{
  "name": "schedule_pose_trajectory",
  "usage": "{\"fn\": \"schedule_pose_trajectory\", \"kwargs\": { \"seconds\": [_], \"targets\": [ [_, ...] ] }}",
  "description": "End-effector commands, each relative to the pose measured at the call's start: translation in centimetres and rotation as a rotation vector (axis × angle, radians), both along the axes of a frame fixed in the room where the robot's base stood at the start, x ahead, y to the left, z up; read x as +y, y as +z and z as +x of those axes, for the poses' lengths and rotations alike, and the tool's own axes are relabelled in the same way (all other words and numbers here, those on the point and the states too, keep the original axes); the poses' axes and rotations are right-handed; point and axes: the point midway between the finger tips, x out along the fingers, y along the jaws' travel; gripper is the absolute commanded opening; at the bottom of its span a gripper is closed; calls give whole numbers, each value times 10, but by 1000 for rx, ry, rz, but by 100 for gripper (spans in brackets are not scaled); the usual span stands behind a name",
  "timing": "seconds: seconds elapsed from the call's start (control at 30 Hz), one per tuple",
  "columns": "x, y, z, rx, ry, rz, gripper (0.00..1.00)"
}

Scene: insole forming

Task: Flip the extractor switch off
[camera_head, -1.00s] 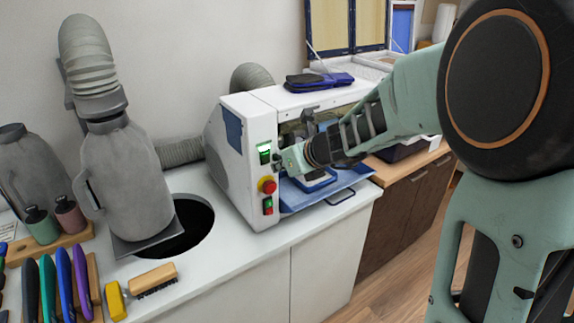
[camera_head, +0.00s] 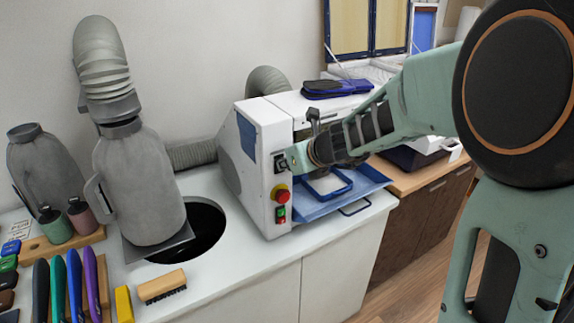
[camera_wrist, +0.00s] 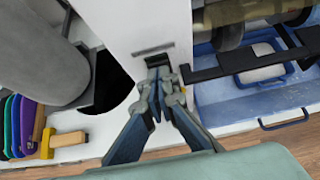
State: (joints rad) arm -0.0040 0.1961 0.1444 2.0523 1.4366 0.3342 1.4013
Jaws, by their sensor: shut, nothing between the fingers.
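The extractor switch (camera_head: 280,163) is a dark rectangular rocker on the front of the white machine (camera_head: 262,120), above a red knob. No green light shows on it. In the wrist view the switch (camera_wrist: 156,60) is a black recess in the white panel, straight ahead of my fingertips. My gripper (camera_wrist: 158,78) is shut and empty, its tips at or just in front of the lower part of the switch; I cannot tell whether they touch. In the head view my gripper (camera_head: 292,158) is beside the switch, coming from the right, and its tips are partly hidden.
A red knob (camera_head: 282,195) and a small green and red button pair (camera_head: 281,214) sit below the switch. A blue tray (camera_head: 365,190) juts out right of the panel. A grey hose and canister (camera_head: 140,190) stand left over a round hole. A brush (camera_head: 162,287) lies on the counter.

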Motion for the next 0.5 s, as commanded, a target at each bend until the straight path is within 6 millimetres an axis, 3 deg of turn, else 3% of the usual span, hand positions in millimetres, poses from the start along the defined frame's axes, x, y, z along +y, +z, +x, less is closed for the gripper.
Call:
{"fn": "schedule_pose_trajectory", "kwargs": {
  "seconds": [0.5],
  "targets": [
    [-1,14,0,0,-1,0,0]
  ]
}}
